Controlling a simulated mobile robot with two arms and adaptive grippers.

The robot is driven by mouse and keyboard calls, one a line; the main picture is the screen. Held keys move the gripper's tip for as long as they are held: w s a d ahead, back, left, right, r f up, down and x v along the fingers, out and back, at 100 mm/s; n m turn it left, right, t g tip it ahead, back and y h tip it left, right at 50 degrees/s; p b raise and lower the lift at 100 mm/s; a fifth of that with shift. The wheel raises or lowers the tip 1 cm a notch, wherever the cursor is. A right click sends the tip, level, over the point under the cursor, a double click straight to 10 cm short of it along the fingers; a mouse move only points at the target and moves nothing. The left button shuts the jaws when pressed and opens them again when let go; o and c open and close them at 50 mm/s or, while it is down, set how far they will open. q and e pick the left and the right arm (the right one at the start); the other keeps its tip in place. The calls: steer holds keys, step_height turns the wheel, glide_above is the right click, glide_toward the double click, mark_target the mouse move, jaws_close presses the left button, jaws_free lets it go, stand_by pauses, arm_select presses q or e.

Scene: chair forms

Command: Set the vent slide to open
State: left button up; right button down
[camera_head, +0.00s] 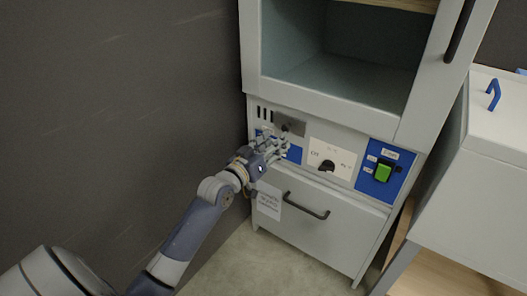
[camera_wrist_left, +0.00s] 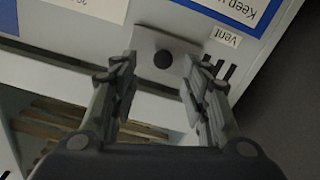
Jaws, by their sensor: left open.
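The vent slide is a small grey metal plate (camera_head: 290,123) with a round black knob, on the upper left of the cabinet's front panel. Several dark vent slots (camera_head: 264,113) show uncovered to its left. In the left wrist view the plate (camera_wrist_left: 150,42), its knob (camera_wrist_left: 163,60) and the "Vent" label (camera_wrist_left: 226,37) appear, with slots beside the plate. My left gripper (camera_head: 279,143) is in front of the panel just below the slide. Its open fingers (camera_wrist_left: 163,72) lie either side of the knob in the wrist view; I cannot tell whether they touch it. My right gripper is out of view.
The panel also bears a black rotary dial (camera_head: 327,166) and a green switch (camera_head: 383,172). Below is a drawer with a dark handle (camera_head: 306,206); above is an open compartment (camera_head: 345,75). A dark wall (camera_head: 120,90) stands left, and a white-topped unit (camera_head: 500,120) right.

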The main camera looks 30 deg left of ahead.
arm_select(q)
steer(key=shift+s, duration=2.8)
